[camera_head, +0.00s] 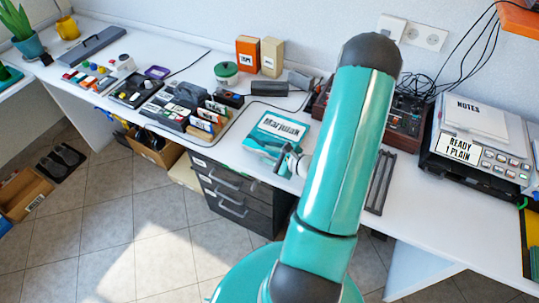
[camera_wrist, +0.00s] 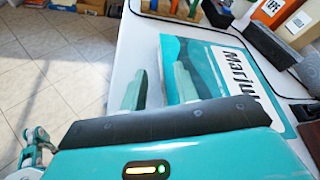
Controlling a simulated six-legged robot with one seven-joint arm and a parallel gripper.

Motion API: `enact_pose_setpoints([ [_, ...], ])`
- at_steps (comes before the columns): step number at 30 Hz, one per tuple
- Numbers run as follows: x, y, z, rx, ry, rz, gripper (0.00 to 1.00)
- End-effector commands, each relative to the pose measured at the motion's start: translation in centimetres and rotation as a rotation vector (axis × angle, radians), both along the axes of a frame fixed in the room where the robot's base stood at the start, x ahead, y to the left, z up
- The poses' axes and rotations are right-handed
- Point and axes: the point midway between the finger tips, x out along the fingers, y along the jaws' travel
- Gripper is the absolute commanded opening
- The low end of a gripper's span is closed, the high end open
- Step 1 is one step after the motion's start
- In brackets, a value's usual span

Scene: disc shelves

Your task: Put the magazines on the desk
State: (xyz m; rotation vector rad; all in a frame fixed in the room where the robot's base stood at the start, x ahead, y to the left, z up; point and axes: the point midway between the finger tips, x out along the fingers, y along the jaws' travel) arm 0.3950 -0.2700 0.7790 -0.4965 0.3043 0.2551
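A teal and white magazine (camera_head: 278,128) with large dark lettering lies flat on the white desk (camera_head: 232,133), near its front edge above the drawers. It also shows in the wrist view (camera_wrist: 205,57), partly hidden by my gripper. My gripper (camera_head: 268,149) is at the magazine's near side. In the wrist view my gripper (camera_wrist: 160,86) has its two teal fingers apart, with bare white desk and the magazine's edge showing between them. The right finger overlaps the magazine in the picture; I cannot tell whether it touches. No other magazine is clearly visible.
Orange (camera_head: 247,54) and cream (camera_head: 272,57) boxes stand behind the magazine. An organiser with upright cards (camera_head: 207,117) is to its left. A device topped with notes (camera_head: 475,145) is at right. Dark drawers (camera_head: 237,195) stand below. Cardboard boxes (camera_head: 22,192) sit on the floor.

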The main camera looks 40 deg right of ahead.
Motion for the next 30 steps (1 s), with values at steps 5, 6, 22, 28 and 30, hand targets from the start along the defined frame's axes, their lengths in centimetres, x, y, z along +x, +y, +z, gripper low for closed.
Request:
enact_pose_setpoints([
  [5, -1.9, -0.5, 0.8, -0.003, 0.001, -0.003, 0.30],
  [6, -2.6, -0.6, 1.1, -0.002, 0.000, -0.003, 0.30],
  [22, -10.9, -2.0, 4.2, 0.000, 0.000, 0.000, 0.30],
  [28, -11.0, -1.9, 4.3, -0.002, 0.000, 0.006, 0.30],
  [30, -10.5, -1.4, 4.9, -0.014, -0.001, 0.039, 0.30],
])
